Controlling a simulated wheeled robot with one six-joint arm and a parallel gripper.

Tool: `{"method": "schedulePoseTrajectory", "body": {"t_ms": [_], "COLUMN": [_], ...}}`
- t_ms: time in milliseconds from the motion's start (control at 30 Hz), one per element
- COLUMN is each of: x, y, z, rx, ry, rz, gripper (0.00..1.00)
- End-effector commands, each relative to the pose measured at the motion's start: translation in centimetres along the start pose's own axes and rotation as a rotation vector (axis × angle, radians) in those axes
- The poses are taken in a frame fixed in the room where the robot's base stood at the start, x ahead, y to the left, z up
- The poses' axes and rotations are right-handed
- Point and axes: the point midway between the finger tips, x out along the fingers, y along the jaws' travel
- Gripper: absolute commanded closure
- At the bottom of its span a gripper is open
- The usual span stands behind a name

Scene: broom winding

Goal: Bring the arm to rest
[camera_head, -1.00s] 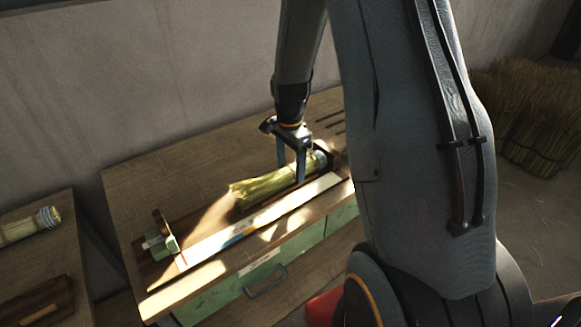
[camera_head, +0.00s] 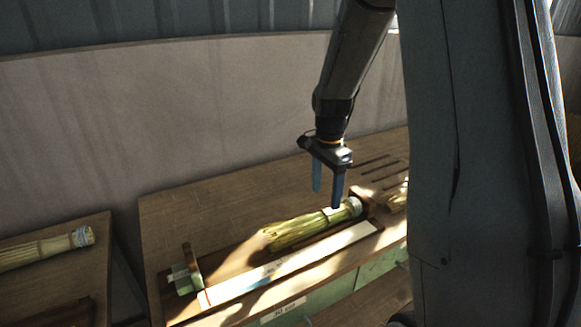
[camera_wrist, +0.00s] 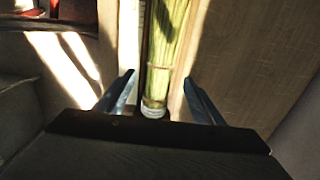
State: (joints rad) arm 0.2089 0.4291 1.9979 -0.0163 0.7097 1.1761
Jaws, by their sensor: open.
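My gripper (camera_head: 327,198) hangs open and empty above the workbench (camera_head: 215,212), its two blue fingers pointing down. A bundle of pale green broom straw (camera_head: 300,230), bound at its right end with a light wrap, lies on the bench just below the fingers. In the wrist view the bundle (camera_wrist: 166,50) runs away from me, its bound end between the spread fingers (camera_wrist: 158,95) but apart from them. My upper arm covers the right side of the head view.
A white strip (camera_head: 290,264) lies along the bundle's front side. A small green block (camera_head: 184,279) stands at its left end. Another bound bundle (camera_head: 45,248) lies on a separate table at left. A wall stands behind. More straw (camera_head: 395,197) shows right of the bundle.

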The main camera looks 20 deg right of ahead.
Motion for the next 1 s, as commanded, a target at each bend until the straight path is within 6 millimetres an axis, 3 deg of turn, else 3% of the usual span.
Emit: {"method": "schedulePoseTrajectory", "body": {"t_ms": [167, 267, 500, 633, 800, 1000], "x": [-0.2, -0.5, -1.2, -1.1, -0.9, -0.8], "y": [0.5, 1.9, 8.5, 12.0, 14.8, 15.5], "z": [0.7, 2.6, 9.5, 12.2, 14.1, 14.4], "rx": [-0.051, -0.199, -0.809, -1.1, -1.325, -1.382], "ry": [0.001, 0.003, 0.023, 0.037, 0.051, 0.055], "rz": [-0.003, -0.011, -0.04, -0.052, -0.059, -0.061], "gripper": [0.38, 0.38, 0.38, 0.38, 0.38, 0.38]}}
